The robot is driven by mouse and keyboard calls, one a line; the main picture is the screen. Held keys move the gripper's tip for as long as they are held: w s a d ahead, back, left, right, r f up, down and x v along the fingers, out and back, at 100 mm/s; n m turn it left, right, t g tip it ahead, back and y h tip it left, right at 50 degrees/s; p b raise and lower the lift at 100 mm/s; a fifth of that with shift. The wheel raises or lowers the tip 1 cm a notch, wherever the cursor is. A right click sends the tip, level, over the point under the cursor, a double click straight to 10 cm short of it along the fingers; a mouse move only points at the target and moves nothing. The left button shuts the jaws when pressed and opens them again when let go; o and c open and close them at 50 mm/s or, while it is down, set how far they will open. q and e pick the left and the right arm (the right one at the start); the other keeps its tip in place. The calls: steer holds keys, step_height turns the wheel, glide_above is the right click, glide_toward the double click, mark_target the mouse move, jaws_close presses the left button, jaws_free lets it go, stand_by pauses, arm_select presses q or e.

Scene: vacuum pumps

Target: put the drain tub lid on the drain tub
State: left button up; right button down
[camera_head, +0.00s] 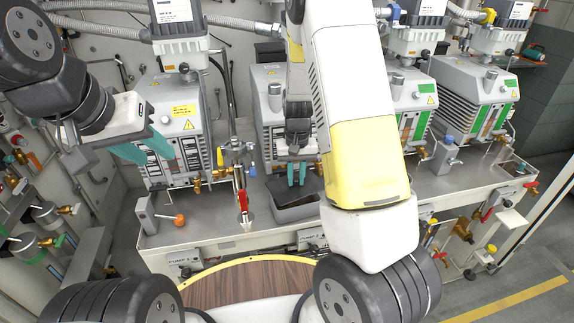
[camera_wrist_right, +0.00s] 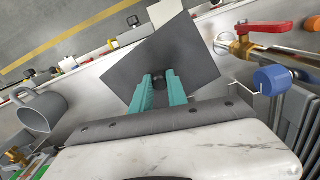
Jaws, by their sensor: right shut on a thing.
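The drain tub (camera_head: 296,214) is a small grey open box on the bench, below my right gripper in the head view. The drain tub lid is a flat dark grey plate (camera_wrist_right: 190,52) with a small black knob. My right gripper (camera_wrist_right: 158,84) is shut on that knob, with teal fingers on either side. In the head view, my right gripper (camera_head: 297,172) is just above the back of the tub. Whether the lid touches the tub rim cannot be told. My left gripper (camera_head: 147,150) is open and empty at the left, in front of a pump.
Several grey pumps (camera_head: 175,120) line the back of the bench. A red-handled valve (camera_head: 242,200) stands left of the tub; its handle also shows in the wrist view (camera_wrist_right: 262,28). An orange knob (camera_head: 179,220) is further left. A grey jug (camera_wrist_right: 42,110) stands at the wrist view's left.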

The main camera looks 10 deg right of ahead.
mark_target(296, 173)
steer(key=shift+w+d+f+m, duration=0.15)
steer(key=shift+w+m, duration=0.15)
steer(key=shift+w, duration=0.25)
steer(key=shift+w+d+f+m, duration=0.1)
steer(key=shift+w+f+m, duration=0.15)
steer(key=shift+w, duration=0.25)
steer(key=shift+w+d+f+m, duration=0.1)
steer(key=shift+w+m, duration=0.25)
steer(key=shift+w, duration=0.2)
steer(key=shift+f, duration=2.3)
steer(key=shift+a+f, duration=0.1)
steer(key=shift+f, duration=0.55)
steer(key=c, duration=1.2)
jaws_free()
step_height(296, 173, up, 8)
steer(key=shift+f, duration=0.1)
